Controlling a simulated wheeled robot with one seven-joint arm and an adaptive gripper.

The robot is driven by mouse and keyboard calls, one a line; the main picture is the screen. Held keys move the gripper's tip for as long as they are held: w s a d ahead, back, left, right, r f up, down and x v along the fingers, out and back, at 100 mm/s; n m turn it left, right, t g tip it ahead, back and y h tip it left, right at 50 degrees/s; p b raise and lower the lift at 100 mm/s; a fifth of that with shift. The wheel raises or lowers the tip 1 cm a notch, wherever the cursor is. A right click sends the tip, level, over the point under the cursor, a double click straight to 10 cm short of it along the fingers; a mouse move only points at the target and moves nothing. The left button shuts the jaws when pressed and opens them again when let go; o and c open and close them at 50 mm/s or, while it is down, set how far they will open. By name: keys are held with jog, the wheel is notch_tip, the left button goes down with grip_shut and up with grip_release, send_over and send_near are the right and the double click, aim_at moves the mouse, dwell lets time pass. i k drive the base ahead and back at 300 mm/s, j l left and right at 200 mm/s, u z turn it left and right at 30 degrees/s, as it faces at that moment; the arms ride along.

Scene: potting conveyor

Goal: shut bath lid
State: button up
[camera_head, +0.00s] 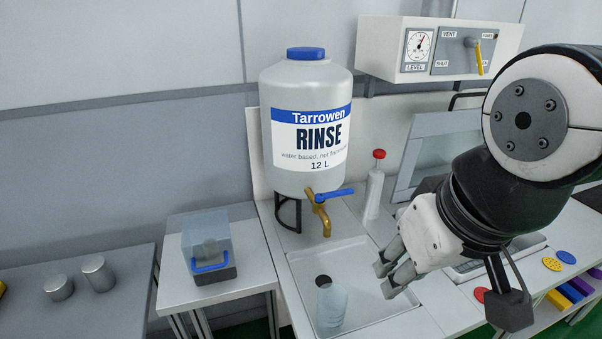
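A pale grey framed lid (432,148) stands tilted up behind my arm, with a dark bar handle (466,97) at its top edge. I take it to be the bath lid, standing open. The bath (527,243) below it is mostly hidden by my arm and wrist; only part of its rim shows. My gripper (385,279) hangs over the right side of the sink, left of the bath and apart from the lid. Its two fingers point down and left with nothing seen between them. Their spacing is hard to judge from this angle.
A large rinse bottle (308,180) with a brass tap (319,212) stands over the sink (385,316), which holds a clear vessel (331,305). A red-capped bottle (373,192) stands near my gripper. A control box (437,50) hangs above. Coloured discs (552,264) lie at right.

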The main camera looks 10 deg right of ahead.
aim_at(450, 122)
jog(key=z, duration=0.85)
jog(key=k+l, duration=0.05)
jog(key=l, duration=0.05)
